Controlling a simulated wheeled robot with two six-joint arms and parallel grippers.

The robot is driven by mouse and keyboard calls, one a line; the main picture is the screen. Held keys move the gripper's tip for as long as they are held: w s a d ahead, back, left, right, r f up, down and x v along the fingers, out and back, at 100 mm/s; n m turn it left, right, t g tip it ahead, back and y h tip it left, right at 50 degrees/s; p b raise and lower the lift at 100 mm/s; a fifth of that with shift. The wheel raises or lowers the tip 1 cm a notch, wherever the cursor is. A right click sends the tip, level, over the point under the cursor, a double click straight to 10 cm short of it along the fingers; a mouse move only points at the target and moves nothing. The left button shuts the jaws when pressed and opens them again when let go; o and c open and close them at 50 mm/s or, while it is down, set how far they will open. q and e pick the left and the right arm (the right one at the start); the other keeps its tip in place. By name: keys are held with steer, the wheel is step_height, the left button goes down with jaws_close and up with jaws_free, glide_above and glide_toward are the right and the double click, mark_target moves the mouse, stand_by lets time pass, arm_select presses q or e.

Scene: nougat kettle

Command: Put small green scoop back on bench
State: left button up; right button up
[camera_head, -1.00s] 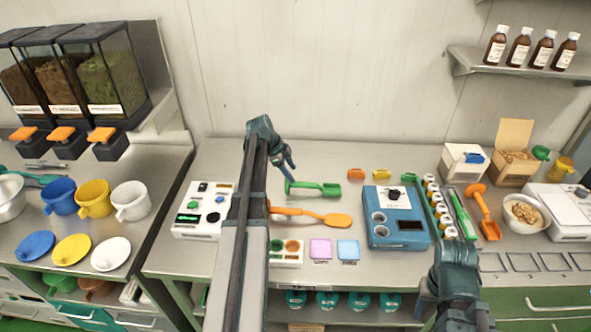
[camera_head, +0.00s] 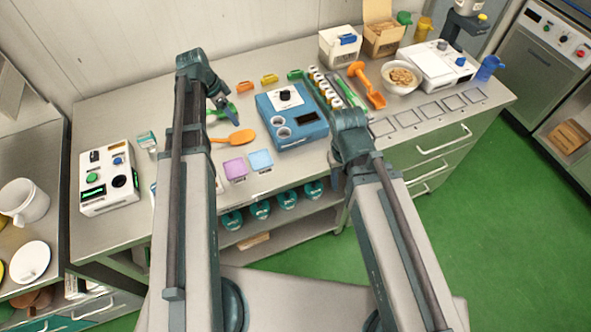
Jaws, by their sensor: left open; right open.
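A small green scoop (camera_head: 216,114) lies on the steel bench (camera_head: 120,228), behind an orange spatula (camera_head: 240,137). My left gripper (camera_head: 227,107) is open with its fingers at the scoop; I cannot tell whether they touch it. Part of the scoop is hidden by my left arm and fingers. My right gripper (camera_head: 338,168) is open and hangs at the bench's front edge, apart from the scoop. Another green scoop-like piece (camera_head: 295,74) lies farther back, beside the row of small bottles.
A blue device (camera_head: 292,120) stands right of the spatula. Purple (camera_head: 235,169) and blue (camera_head: 261,160) squares lie in front. A white button box (camera_head: 108,180) stands at the left. An orange scoop (camera_head: 367,87) and a bowl (camera_head: 401,78) are at the right.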

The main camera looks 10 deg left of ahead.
arm_select(q)
steer(key=s+d+n+g+y, duration=0.1)
steer(key=s+d+n, duration=0.2)
steer(key=s+d, duration=0.6)
steer(key=s+d+n+g+y, duration=0.1)
steer(key=s+d+n+y, duration=0.1)
steer(key=s+d, duration=0.7)
steer(key=d, duration=0.6)
steer(key=shift+s+f+n+y, duration=0.2)
steer(key=shift+f+n+y, duration=0.1)
steer(key=shift+n, duration=0.1)
steer(key=shift+d, duration=0.1)
step_height(320, 180, down, 3)
steer(key=b, duration=0.3)
steer(key=shift+f, duration=0.2)
